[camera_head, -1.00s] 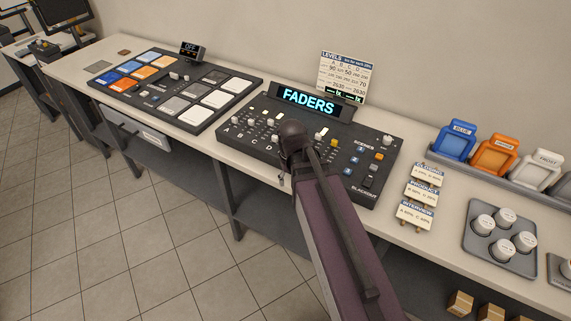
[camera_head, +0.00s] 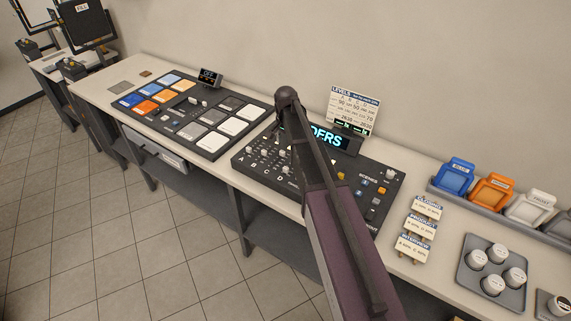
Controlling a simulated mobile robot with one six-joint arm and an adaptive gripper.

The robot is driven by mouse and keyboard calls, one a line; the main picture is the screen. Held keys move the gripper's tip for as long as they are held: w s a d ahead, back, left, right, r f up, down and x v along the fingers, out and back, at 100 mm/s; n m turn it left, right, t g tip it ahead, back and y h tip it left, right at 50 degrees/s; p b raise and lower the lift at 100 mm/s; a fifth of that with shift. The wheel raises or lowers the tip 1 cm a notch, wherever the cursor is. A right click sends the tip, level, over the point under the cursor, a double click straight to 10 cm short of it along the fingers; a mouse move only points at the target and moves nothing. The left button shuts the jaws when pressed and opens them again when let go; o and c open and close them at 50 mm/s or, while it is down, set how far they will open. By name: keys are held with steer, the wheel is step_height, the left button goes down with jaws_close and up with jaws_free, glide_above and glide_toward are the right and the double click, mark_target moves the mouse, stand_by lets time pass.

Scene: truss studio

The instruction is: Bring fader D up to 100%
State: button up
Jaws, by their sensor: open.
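The black fader console (camera_head: 262,178) stands on the white counter in the head camera view. Its lit FADERS display (camera_head: 328,137) is partly covered by my arm. The letters A to D run along its front left edge, with the D label (camera_head: 286,170) close to my arm. Small light fader knobs show above the letters. My arm crosses over the console, and fader D's cap and level cannot be made out. My gripper is not visible; the arm's dark joint stands above the console's back edge and hides what lies behind it.
A pad console (camera_head: 190,118) with blue, orange and white pads lies to the left. A LEVELS card (camera_head: 353,108) stands behind the faders. Label cards (camera_head: 415,231), coloured frames (camera_head: 491,191) and a tray of white knobs (camera_head: 468,278) are on the right.

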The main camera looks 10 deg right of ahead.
mark_target(286, 168)
steer(key=shift+f, duration=0.15)
stand_by(0.3)
step_height(286, 168, down, 14)
steer(key=b, duration=1.4)
steer(key=shift+r, duration=0.25)
steer(key=shift+c, duration=0.2)
jaws_close()
